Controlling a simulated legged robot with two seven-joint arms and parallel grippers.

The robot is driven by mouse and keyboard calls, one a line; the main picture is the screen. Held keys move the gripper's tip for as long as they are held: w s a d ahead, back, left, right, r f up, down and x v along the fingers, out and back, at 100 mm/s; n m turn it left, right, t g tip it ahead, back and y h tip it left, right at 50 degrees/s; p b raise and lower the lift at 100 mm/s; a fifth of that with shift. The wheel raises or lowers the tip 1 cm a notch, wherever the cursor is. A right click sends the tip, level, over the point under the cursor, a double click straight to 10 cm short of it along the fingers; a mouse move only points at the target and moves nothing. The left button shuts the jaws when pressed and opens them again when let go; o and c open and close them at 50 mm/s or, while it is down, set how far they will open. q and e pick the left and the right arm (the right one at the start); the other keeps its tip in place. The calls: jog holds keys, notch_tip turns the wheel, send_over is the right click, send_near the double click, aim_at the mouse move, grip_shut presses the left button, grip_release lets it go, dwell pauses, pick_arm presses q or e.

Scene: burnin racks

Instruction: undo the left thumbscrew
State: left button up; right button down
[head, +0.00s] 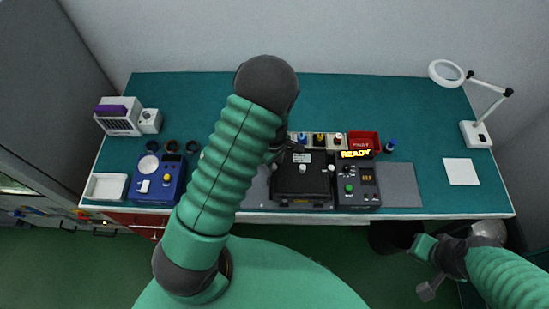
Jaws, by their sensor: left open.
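A black box-like fixture (303,190) sits on a grey mat near the front edge of the bench. A small pale knob (332,168) shows at its right side and another pale knob (302,169) near the middle of its top. The left thumbscrew cannot be made out clearly; my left gripper and forearm cover that side. My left gripper (285,150) is dark, small and open, at the fixture's back left corner. Whether it touches anything cannot be told. My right gripper (428,291) hangs low in front of the bench at the right, its jaws unclear.
A control box (358,188) with a lit READY sign stands right of the fixture, a red bin (363,141) behind it. A blue device (158,180) and white tray (106,187) are at left. A magnifier lamp (476,134) stands at right. The bench's back is mostly clear.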

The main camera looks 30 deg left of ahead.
aim_at(274, 166)
pick_arm(q)
notch_tip(274, 166, up, 17)
jog(key=b, duration=0.1)
jog(key=shift+f, duration=0.2)
